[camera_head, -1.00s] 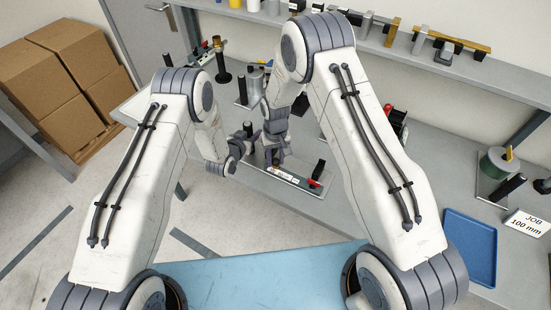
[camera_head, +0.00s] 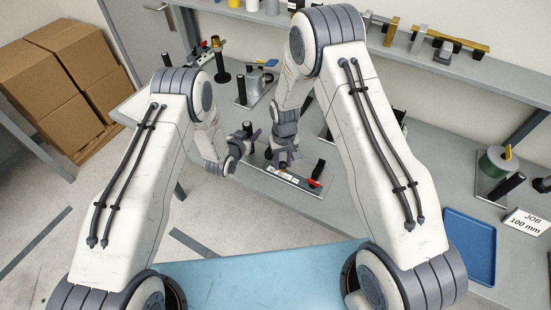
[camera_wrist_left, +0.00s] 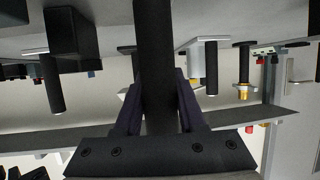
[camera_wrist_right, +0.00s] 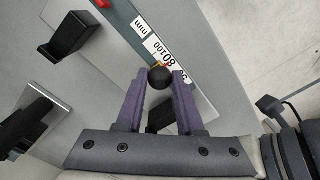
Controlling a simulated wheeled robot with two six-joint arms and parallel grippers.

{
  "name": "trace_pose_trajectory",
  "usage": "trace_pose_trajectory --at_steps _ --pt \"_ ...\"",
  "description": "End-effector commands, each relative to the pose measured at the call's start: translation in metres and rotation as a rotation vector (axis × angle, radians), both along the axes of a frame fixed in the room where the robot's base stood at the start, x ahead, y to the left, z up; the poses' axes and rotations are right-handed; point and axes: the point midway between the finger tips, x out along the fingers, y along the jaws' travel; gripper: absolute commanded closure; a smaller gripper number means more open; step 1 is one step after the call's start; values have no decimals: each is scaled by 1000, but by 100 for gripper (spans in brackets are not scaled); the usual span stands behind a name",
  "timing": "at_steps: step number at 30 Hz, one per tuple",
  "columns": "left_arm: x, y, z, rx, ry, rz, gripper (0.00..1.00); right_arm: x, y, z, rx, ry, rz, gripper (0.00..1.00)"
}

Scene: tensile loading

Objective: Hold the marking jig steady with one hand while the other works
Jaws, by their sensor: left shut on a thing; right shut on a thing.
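The marking jig (camera_head: 296,182) lies on the bench, a grey bar with a white scale, a red part at its right end and black upright posts. In the right wrist view its scale (camera_wrist_right: 160,50) shows numbers and "mm". My left gripper (camera_head: 247,142) is at the jig's left end; in the left wrist view its fingers are shut on a black upright post (camera_wrist_left: 154,50). My right gripper (camera_head: 283,160) is over the bar; in the right wrist view its purple fingers are shut on a black round knob (camera_wrist_right: 159,79) beside the scale. A small red and yellow tip shows by the knob.
A blue tray (camera_head: 470,248) and a "JOB 100 mm" card (camera_head: 526,223) are at the right. A green cylinder (camera_head: 494,162) stands on a plate near them. Other fixtures with black posts stand behind the jig. Cardboard boxes (camera_head: 75,85) are at the left.

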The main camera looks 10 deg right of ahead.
Motion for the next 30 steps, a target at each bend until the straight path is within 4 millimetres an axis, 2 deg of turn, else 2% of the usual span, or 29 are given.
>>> trace_pose_trajectory --at_steps 1,4,13,14,15,16,26,30 --pt "2 2 1 0 -3 6 100 -7 -9 0 -2 6 -4 100" --pt "2 2 1 0 -3 6 100 -14 -19 1 -2 5 -3 100" --pt "2 4 1 2 -3 10 100 -16 -22 0 -2 7 -2 100" --pt "2 4 1 1 -3 11 100 -16 -22 0 -2 7 -2 60" --pt "2 4 1 1 -3 11 100 -16 -22 0 -2 7 -2 45" --pt "2 4 1 1 -3 11 100 -16 -21 0 -2 6 -2 35" --pt "1 2 1 0 -2 5 100 -15 -20 1 -1 2 -2 35" --pt "1 1 1 -1 -3 4 100 -14 -20 14 -1 0 -1 35"
